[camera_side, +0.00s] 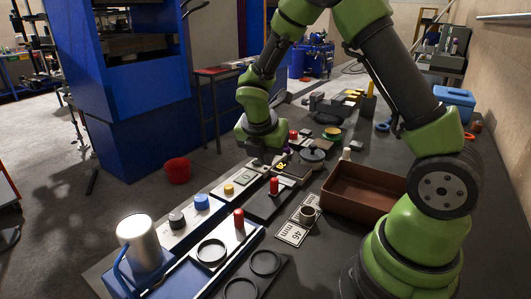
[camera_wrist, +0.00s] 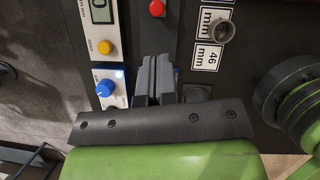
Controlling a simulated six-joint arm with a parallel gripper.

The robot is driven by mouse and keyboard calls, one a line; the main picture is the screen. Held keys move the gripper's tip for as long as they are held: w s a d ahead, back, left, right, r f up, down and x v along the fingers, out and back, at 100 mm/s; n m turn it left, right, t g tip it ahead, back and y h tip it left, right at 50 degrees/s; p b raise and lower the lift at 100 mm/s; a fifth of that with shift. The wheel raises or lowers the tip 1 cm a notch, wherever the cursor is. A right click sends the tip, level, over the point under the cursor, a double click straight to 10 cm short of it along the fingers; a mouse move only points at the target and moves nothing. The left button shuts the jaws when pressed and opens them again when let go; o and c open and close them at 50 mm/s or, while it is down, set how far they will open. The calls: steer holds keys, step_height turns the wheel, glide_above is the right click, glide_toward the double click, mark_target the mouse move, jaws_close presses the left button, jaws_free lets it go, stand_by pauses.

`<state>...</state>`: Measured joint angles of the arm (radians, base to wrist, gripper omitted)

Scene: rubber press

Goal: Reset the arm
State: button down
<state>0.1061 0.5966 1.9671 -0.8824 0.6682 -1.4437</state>
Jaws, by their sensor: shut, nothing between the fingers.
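My arm reaches over the bench in the side view, bent at the elbow, with my gripper (camera_side: 260,157) pointing down above the control panels. In the wrist view my gripper (camera_wrist: 155,62) has its two dark fingers together, with nothing between them. The fingers hang beside a blue knob (camera_wrist: 105,87) and a yellow button (camera_wrist: 104,47) on a pale panel. A red button (camera_wrist: 157,8) is ahead of the fingertips. The fingertips' exact height above the bench is hard to tell.
A brown tray (camera_side: 362,190) stands right of the panels, near my base. A small cup (camera_side: 307,214) sits by "46 mm" labels. A silver cylinder (camera_side: 137,231), black rings (camera_side: 211,252) and a red-topped post (camera_side: 239,217) are in front. A blue box (camera_side: 454,104) stands far right.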

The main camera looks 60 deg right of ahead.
steer(key=shift+a+r, duration=0.2)
steer(key=shift+r, duration=0.3)
steer(key=s+a+r+m+t+y, duration=0.3)
steer(key=s+a+r+m, duration=0.2)
steer(key=s+r+m, duration=0.3)
steer(key=s+a+r+m+t+y, duration=0.3)
steer(key=s+a+r+m, duration=0.3)
steer(key=m, duration=1)
step_height(320, 180, up, 2)
steer(key=shift+s+a+r, duration=0.1)
steer(key=shift+s+a, duration=0.2)
steer(key=shift+s, duration=0.9)
